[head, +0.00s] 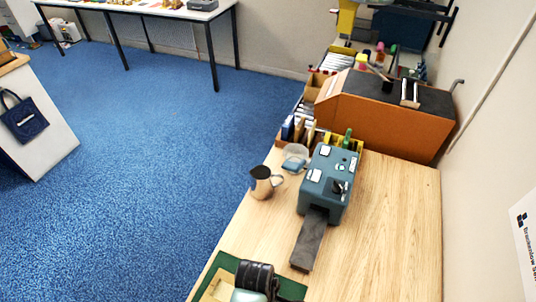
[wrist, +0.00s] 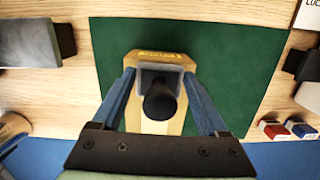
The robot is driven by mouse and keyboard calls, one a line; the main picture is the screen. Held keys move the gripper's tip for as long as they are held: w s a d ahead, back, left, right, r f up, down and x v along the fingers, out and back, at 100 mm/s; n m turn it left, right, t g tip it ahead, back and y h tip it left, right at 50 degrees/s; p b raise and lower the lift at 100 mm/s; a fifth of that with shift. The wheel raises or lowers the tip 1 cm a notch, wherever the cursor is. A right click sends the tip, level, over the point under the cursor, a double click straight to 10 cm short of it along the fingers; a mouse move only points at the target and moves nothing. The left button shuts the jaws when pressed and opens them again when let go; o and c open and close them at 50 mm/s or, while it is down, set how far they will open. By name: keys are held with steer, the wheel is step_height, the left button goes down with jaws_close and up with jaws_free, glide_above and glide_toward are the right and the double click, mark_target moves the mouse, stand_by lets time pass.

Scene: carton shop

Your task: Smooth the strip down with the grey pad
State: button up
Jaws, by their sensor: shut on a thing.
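In the wrist view, my gripper (wrist: 160,76) has its two blue fingers closed on either side of a grey pad (wrist: 174,73) with a black knob (wrist: 160,103) that points toward the camera. The pad is over a tan carton (wrist: 146,123), which lies on a green mat (wrist: 232,60). Yellow marking shows on the carton just beyond the pad. I cannot make out the strip; the pad and gripper cover much of the carton's top. In the head view, my dark wrist hides most of the carton (head: 218,288) on the mat (head: 291,290).
Small red (wrist: 273,130) and blue (wrist: 302,130) items lie right of the mat. The bench's right side is clear.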

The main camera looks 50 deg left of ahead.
steer(key=shift+f, duration=0.4)
stand_by(0.8)
steer(key=shift+f, duration=0.1)
stand_by(1.3)
steer(key=shift+s, duration=0.1)
steer(key=shift+s+a, duration=0.25)
steer(key=shift+a, duration=0.3)
steer(key=shift+s+a, duration=0.25)
steer(key=shift+a, duration=0.25)
steer(key=shift+a, duration=0.1)
steer(key=shift+a, duration=0.15)
steer(key=shift+s+a, duration=0.55)
steer(key=shift+a, duration=0.2)
steer(key=shift+s+a, duration=0.1)
steer(key=shift+s+a, duration=0.25)
steer(key=shift+a, duration=0.25)
steer(key=shift+s+a, duration=0.2)
steer(key=shift+a, duration=0.25)
